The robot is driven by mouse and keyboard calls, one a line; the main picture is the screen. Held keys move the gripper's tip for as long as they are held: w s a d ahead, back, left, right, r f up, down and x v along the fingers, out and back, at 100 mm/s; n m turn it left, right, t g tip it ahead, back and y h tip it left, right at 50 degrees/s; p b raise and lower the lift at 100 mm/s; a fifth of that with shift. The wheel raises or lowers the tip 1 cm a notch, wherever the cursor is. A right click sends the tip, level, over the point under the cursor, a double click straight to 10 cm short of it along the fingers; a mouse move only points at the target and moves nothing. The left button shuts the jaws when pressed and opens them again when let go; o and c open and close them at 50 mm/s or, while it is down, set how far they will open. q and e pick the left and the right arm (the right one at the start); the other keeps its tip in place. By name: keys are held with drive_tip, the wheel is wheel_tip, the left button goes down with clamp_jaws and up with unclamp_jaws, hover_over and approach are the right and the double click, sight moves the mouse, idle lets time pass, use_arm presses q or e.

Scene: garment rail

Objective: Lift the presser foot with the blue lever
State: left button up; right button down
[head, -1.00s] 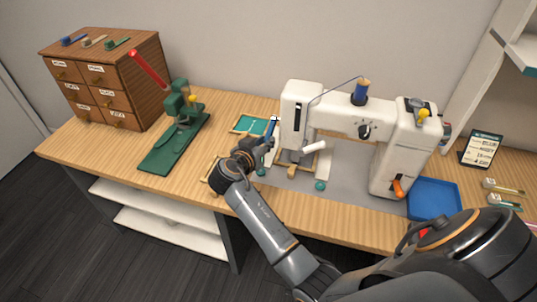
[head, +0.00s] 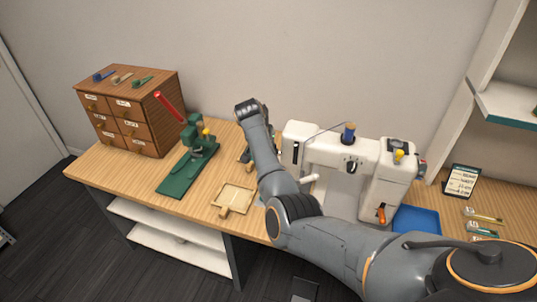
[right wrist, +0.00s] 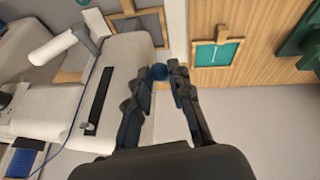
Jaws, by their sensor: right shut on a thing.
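The white sewing machine (head: 335,148) stands on the table, and its left end is partly covered by my right arm in the head view. In the right wrist view, the blue ball-shaped knob (right wrist: 159,72) of the lever sits between the fingertips of my right gripper (right wrist: 162,78), beside the machine's white head (right wrist: 120,85). The gripper is shut on this knob. In the head view my right wrist is raised at the machine's left, with the fingers mostly hidden behind the arm. I cannot make out the presser foot. My left gripper is not in view.
A green press (head: 190,150) with a red handle and a wooden drawer cabinet (head: 128,112) stand left. A wooden frame (head: 233,198) lies near the front edge. A blue tray (head: 415,219) and a sign (head: 461,181) are at right. The front left tabletop is clear.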

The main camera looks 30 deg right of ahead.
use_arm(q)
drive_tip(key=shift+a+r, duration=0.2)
use_arm(e)
drive_tip(key=shift+w+d+r+y, duration=0.15)
drive_tip(key=shift+d+r+y, duration=0.05)
drive_tip(key=shift+r+y, duration=0.1)
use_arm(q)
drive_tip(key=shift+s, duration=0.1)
use_arm(e)
drive_tip(key=shift+g, duration=0.3)
drive_tip(key=c, duration=1.3)
unclamp_jaws()
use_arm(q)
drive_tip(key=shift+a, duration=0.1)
use_arm(e)
drive_tip(key=shift+o, duration=0.2)
drive_tip(key=shift+w, duration=0.1)
drive_tip(key=v, duration=0.8)
